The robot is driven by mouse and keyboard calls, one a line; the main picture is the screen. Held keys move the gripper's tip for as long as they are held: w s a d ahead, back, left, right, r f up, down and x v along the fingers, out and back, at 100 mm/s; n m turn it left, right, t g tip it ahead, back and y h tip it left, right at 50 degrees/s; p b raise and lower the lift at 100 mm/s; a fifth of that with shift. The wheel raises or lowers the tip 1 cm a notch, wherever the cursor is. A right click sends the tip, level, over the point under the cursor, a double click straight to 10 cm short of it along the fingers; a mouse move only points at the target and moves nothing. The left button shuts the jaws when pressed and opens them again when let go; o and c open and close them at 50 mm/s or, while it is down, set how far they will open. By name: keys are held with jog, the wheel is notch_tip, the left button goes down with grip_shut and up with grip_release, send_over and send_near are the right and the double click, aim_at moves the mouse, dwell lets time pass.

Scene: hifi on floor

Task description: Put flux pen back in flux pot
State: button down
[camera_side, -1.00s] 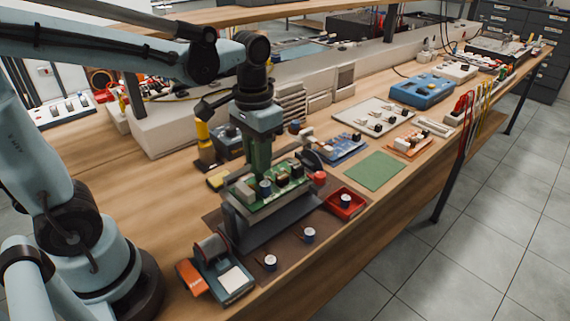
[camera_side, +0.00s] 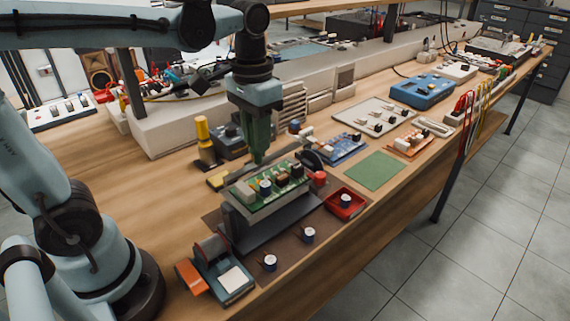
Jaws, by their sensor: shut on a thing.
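My gripper (camera_side: 258,158) points straight down above the back edge of a green circuit board (camera_side: 270,190). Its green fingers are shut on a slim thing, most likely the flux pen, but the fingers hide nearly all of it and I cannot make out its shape. I cannot clearly pick out the flux pot. A yellow upright cylinder (camera_side: 202,130) on a dark base stands to the left of my gripper, and I cannot tell what it is.
The board sits on a grey raised holder (camera_side: 270,228) on a brown mat (camera_side: 290,250). Small round parts (camera_side: 309,234) stand on the mat. A red tray (camera_side: 345,213) is to the right. An orange-and-grey device (camera_side: 217,272) is in front. A green mat (camera_side: 375,171) lies bare.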

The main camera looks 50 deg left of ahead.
jog(key=w+a+f+n, duration=0.25)
jog(key=w+a, duration=0.25)
jog(key=a, duration=0.3)
jog(key=w+a+f+n, duration=0.2)
jog(key=w+a+f, duration=0.2)
jog(key=w+a, duration=0.25)
jog(key=shift+s+a+f, duration=0.1)
jog(key=shift+s+f, duration=0.05)
jog(key=shift+f, duration=0.75)
jog(key=shift+s+a+f, duration=0.1)
jog(key=shift+s+f, duration=0.1)
jog(key=shift+f, duration=0.75)
jog(key=shift+s+f, duration=0.15)
jog(key=shift+f, duration=0.75)
jog(key=shift+c, duration=1.5)
grip_release()
jog(key=shift+r, duration=0.1)
notch_tip(320, 180, up, 7)
